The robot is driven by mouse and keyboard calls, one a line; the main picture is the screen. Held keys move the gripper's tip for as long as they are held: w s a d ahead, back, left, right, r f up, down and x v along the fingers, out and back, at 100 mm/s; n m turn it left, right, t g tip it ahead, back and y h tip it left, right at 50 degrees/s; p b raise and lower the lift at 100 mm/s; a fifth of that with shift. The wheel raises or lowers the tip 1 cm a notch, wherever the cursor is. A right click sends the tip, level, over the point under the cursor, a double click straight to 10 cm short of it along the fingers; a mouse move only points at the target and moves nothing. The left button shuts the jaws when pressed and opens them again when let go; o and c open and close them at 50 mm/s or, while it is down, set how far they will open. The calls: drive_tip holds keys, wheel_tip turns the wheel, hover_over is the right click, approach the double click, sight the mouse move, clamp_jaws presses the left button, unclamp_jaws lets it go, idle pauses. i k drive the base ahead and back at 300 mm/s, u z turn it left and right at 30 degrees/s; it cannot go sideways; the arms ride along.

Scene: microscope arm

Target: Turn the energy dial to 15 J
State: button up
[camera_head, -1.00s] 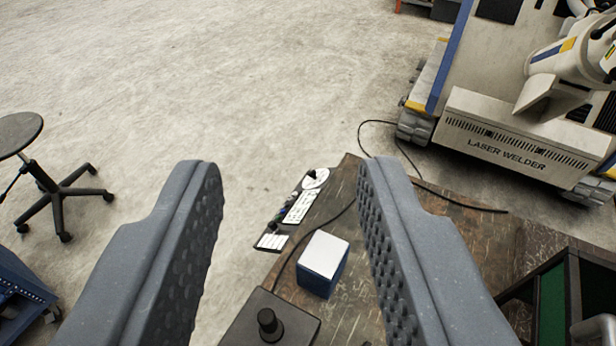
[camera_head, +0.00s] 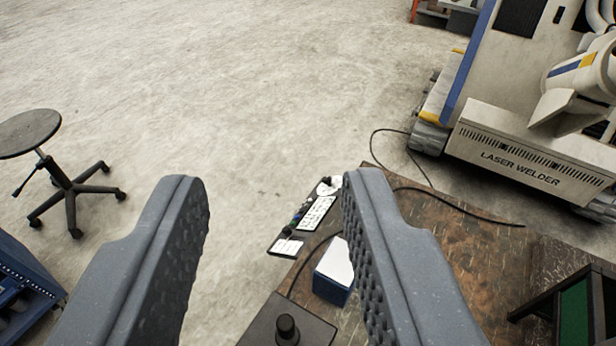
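The control panel (camera_head: 309,220) is a narrow dark strip with white labels at the left edge of the wooden workbench. A dark knob (camera_head: 326,181) on a round white plate (camera_head: 333,188) sits at its far end; it looks like the dial, but its scale and setting are too small to read. My gripper (camera_head: 271,190) is open and empty, its two grey ridged fingers wide apart. The panel shows between the fingers, nearer the right one, which partly covers the white plate. The gripper appears well above the bench and apart from the panel.
A blue box with a white top (camera_head: 335,263) stands on the workbench (camera_head: 455,245), partly behind the right finger. A dark box with a black knob (camera_head: 287,328) is at the near edge. A laser welder (camera_head: 520,160), a black cable and a stool (camera_head: 62,180) stand around.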

sight(326, 180)
drive_tip(key=u, duration=2.1)
drive_tip(key=i, duration=2.05)
drive_tip(key=z, duration=2.75)
drive_tip(key=i, duration=0.7)
drive_tip(key=z, duration=0.1)
